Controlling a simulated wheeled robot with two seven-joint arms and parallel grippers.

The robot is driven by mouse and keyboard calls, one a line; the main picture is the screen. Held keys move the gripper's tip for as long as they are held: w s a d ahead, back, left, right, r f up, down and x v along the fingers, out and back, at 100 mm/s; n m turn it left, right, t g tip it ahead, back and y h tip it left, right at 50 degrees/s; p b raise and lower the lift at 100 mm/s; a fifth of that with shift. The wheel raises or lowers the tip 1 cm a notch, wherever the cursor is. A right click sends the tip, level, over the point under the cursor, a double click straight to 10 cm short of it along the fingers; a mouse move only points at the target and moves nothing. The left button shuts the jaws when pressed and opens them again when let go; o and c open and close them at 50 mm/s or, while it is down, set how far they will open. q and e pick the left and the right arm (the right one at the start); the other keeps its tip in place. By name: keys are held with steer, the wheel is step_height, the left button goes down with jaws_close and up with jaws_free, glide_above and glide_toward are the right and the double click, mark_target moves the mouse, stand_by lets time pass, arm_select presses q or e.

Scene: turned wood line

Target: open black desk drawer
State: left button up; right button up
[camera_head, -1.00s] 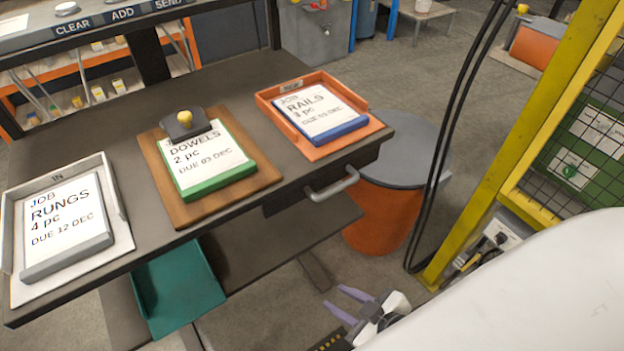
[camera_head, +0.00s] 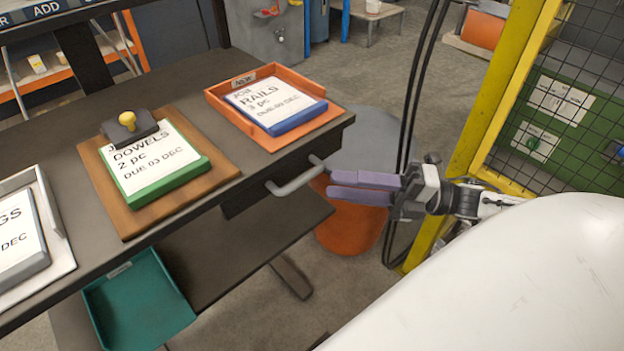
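The black desk drawer (camera_head: 246,193) sits under the dark desk top, and its front looks flush beneath the desk edge. Its grey bar handle (camera_head: 296,179) sticks out to the right of the drawer front. My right gripper (camera_head: 332,186) is just right of the handle, its two purple fingers pointing left at it. My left gripper is out of view.
On the desk (camera_head: 200,95) are an orange RAILS tray (camera_head: 331,112), a DOWELS board (camera_head: 220,172) and a white tray (camera_head: 62,262). A teal tray (camera_head: 140,300) lies below. An orange bin (camera_head: 350,228) and yellow post (camera_head: 490,125) stand near my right arm.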

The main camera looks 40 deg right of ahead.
steer(key=f+x, duration=0.1)
steer(key=x, duration=0.5)
steer(key=shift+r, duration=0.5)
steer(key=shift+w+a, duration=0.1)
steer(key=shift+c, duration=0.2)
jaws_close()
